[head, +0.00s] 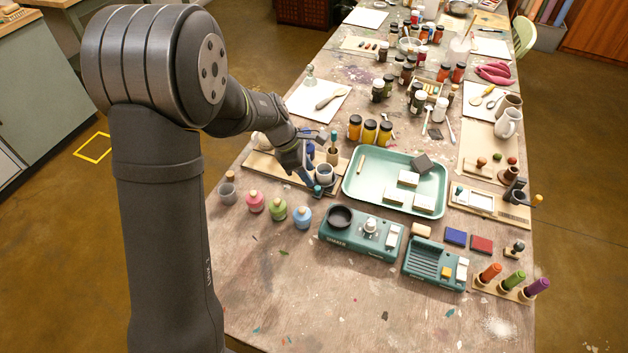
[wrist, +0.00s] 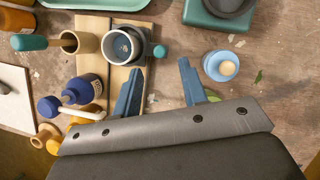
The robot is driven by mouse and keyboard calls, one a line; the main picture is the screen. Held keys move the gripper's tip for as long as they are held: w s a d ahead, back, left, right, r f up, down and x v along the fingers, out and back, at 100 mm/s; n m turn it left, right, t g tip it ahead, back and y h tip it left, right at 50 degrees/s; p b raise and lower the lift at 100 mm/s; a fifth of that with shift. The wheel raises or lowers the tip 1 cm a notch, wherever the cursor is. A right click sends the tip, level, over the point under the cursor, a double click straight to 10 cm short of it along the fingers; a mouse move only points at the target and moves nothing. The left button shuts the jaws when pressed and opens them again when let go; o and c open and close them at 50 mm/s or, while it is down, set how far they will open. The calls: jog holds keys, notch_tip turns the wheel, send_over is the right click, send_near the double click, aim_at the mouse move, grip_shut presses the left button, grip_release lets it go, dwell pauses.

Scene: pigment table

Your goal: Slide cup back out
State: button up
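A pale grey cup (wrist: 118,48) with a dark inside sits in a dark grey holder (wrist: 143,37) on a wooden board (wrist: 113,76). A teal knob (wrist: 160,51) sticks out at the holder's side. In the head view the cup (head: 324,170) stands upright at the board's front, with the teal knob (head: 318,190) before it. My gripper (wrist: 160,66) is open, its two blue fingers spread with nothing between them. In the wrist view the fingertips lie just below the cup and knob, apart from the cup. In the head view my gripper (head: 308,178) is close beside the cup's left.
A tan cup (wrist: 82,43) with a teal-handled tool (wrist: 30,42) stands beside the cup. A light blue bottle (wrist: 213,66) stands right of my right finger. A green tray (head: 350,185) lies to the right.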

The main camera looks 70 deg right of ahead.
aim_at(318, 188)
jog(key=v, duration=1.1)
jog(key=shift+r, duration=0.1)
jog(key=x, duration=1.7)
jog(key=shift+f, duration=0.25)
jog(key=shift+w, duration=0.1)
jog(key=shift+r, duration=0.1)
